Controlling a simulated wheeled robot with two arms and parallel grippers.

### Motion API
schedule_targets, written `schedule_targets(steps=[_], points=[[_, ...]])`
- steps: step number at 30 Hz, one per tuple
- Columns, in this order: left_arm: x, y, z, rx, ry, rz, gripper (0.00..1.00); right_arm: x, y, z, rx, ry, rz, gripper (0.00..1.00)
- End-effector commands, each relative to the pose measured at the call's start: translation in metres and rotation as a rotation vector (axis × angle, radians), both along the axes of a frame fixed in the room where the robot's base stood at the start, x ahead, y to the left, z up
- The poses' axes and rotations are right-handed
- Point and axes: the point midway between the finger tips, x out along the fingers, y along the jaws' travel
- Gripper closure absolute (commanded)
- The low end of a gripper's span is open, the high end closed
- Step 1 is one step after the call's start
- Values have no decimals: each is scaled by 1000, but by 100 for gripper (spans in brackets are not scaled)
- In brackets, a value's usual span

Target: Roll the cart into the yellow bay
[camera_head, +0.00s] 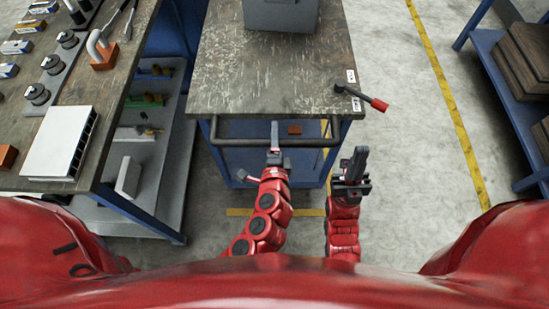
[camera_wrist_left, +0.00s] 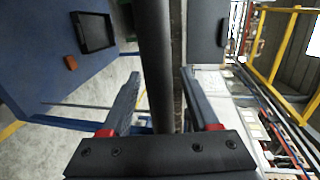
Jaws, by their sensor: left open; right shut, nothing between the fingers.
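The cart (camera_head: 260,75) has a worn wooden top on a blue frame, with a dark handle bar (camera_head: 238,143) along its near side. My left gripper (camera_head: 274,138) is at the middle of this bar. In the left wrist view the bar (camera_wrist_left: 154,60) runs between the open fingers (camera_wrist_left: 158,100), not clamped. My right gripper (camera_head: 355,163) is shut and empty, just right of the handle's right end. Yellow floor markings show as a long line (camera_head: 447,90) right of the cart and a short strip (camera_head: 240,212) below it; the bay's full outline is not visible.
A workbench (camera_head: 118,130) with boxes and tools stands close left of the cart. A grey box (camera_head: 281,14) and a red-handled tool (camera_head: 362,97) lie on the cart top. A blue shelf (camera_head: 500,75) with boards stands at right. The floor between is clear.

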Motion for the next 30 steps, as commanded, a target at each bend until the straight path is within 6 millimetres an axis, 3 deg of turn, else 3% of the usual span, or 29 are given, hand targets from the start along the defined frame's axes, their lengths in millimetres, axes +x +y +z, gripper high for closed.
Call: schedule_targets(steps=[12,26,30], points=[[-75,-2,12,1,0,-12,38,0,0,-17,0,0,0,100],[-133,-2,25,1,-1,-12,38,0,0,-27,0,0,0,100],[-146,-3,29,2,1,-11,38,0,0,-21,0,0,0,100]])
